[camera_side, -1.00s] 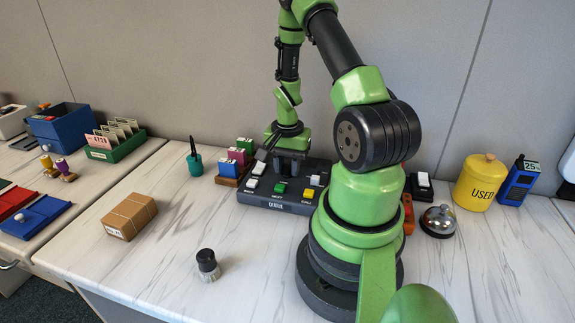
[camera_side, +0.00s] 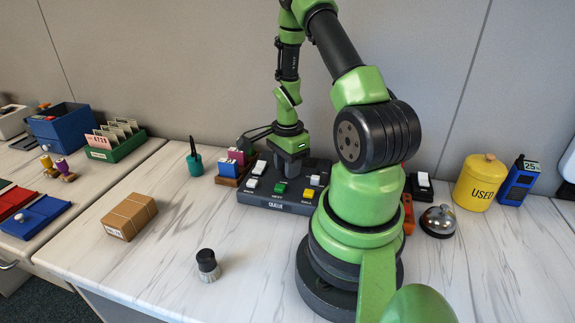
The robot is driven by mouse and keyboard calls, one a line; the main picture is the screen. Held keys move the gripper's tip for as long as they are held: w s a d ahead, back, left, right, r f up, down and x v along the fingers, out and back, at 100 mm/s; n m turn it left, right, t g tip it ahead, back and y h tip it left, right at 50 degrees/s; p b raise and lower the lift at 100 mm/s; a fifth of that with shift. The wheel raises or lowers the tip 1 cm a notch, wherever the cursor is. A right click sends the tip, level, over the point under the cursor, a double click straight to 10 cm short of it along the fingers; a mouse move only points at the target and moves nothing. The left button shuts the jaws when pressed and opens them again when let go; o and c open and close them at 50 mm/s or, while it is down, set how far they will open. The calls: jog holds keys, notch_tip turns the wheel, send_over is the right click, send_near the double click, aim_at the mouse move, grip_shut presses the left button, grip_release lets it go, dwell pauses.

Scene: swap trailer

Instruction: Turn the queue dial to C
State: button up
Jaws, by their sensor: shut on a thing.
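The dark queue console (camera_side: 268,202) stands at the back middle of the table, with white, green and yellow buttons on its top. My gripper (camera_side: 292,172) points down at the back part of the console, shut on the queue dial. The dial itself is hidden behind the fingers, and its letters cannot be read from here.
A brown parcel (camera_side: 131,216) and a black-topped stamp (camera_side: 208,265) are in front. A bell (camera_side: 438,221) and a yellow USED canister (camera_side: 480,182) are at right.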

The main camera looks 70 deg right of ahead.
dwell(0.4)
jog(key=o, duration=0.9)
notch_tip(320, 180, up, 10)
dwell(0.3)
